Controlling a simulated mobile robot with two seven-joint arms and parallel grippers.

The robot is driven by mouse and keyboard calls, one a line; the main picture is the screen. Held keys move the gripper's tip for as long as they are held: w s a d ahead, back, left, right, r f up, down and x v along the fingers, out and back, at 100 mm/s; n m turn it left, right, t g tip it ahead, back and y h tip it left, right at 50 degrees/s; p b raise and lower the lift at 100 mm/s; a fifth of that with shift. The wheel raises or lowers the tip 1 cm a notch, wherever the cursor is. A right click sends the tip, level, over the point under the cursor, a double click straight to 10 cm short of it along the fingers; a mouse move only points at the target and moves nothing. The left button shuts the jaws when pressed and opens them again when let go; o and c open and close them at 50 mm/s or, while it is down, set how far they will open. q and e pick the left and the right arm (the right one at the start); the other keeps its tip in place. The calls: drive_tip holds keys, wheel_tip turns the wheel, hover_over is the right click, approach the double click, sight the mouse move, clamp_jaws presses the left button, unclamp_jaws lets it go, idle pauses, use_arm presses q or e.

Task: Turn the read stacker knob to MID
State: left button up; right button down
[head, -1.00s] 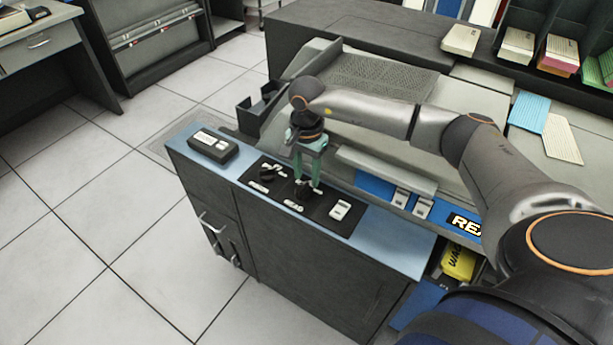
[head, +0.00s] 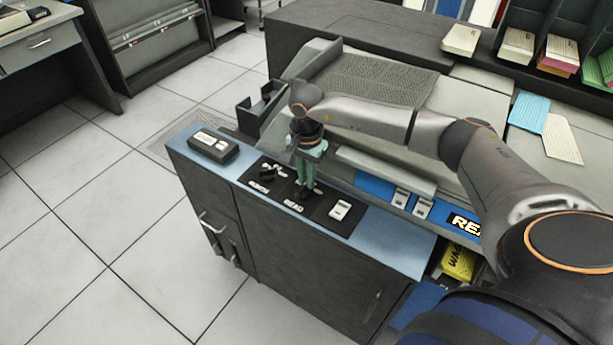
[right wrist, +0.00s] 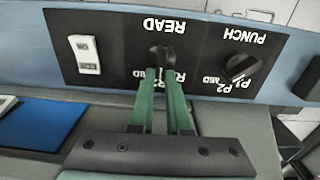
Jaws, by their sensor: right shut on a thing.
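The dark READ knob (right wrist: 161,52) sits on the black control panel (right wrist: 120,50), below its READ label in the inverted lettering of the right wrist view. My right gripper (right wrist: 160,72) is shut on this knob with its green fingers on either side. In the head view the right gripper (head: 303,188) points down at the panel and mostly hides the knob. The MID mark near the READ knob shows, but the fingers cover part of the other marks, and the knob's pointer direction cannot be told. My left gripper is not in view.
The PUNCH knob (right wrist: 241,67) is beside the READ knob. A white switch (right wrist: 86,54) is on the panel's other side. A dark box (head: 213,146) sits on the blue ledge (head: 385,245). A grey raised cover (head: 385,170) stands behind the gripper.

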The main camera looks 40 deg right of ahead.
drive_tip(key=shift+m, duration=0.3)
drive_tip(key=m, duration=0.3)
drive_tip(key=shift+s+d+m, duration=0.1)
drive_tip(key=shift+s+m, duration=0.2)
drive_tip(key=m, duration=0.3)
drive_tip(key=shift+s+p, duration=0.3)
drive_tip(key=shift+m, duration=0.9)
drive_tip(key=c, duration=1.1)
unclamp_jaws()
drive_tip(key=shift+c, duration=0.2)
drive_tip(key=shift+o, duration=1.3)
drive_tip(key=shift+s, duration=0.1)
